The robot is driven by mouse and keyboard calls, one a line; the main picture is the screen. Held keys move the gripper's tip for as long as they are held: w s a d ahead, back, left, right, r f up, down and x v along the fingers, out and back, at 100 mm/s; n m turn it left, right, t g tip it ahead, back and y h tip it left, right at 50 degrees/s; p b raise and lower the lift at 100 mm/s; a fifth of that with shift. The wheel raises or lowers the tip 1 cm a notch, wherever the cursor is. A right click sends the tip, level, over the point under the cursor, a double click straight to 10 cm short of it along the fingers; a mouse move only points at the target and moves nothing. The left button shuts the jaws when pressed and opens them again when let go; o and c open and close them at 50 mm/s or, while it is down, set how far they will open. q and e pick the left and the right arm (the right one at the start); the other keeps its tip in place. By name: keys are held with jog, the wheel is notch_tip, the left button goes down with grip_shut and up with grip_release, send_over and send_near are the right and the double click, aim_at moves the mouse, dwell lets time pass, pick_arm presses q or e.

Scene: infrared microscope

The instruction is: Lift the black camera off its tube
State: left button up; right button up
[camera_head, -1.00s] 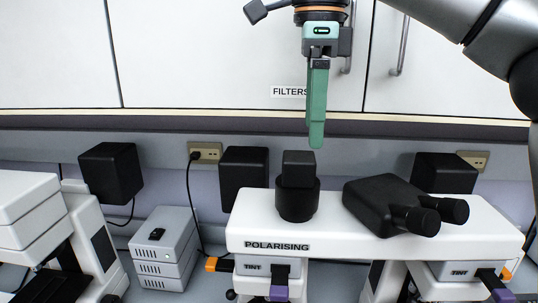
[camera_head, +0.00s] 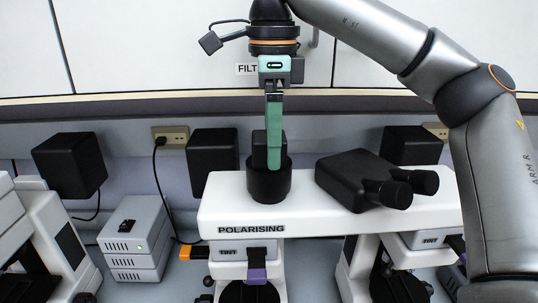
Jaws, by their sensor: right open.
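The black camera (camera_head: 259,152) is a small upright block on the wide black round tube (camera_head: 268,185), on top of the white microscope body marked POLARISING (camera_head: 222,212). My right gripper (camera_head: 273,165) points straight down at the camera. Its green finger overlaps the camera's right part in the picture, with its tip near the tube's top. The fingers line up edge-on, so the far finger is hidden, and I cannot tell whether they touch the camera. The right gripper is open. My left gripper is not in view.
The black binocular eyepiece head (camera_head: 357,180) stands just right of the tube. A grey power box (camera_head: 137,245) with a cable is at left. Dark boxes (camera_head: 212,160) stand behind, beneath white cupboards. Another white microscope (camera_head: 38,235) is at far left.

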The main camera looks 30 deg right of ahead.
jog(key=shift+w+a+f, duration=0.15)
jog(key=shift+f, duration=2.45)
jog(key=c, duration=1.3)
jog(key=shift+r, duration=0.15)
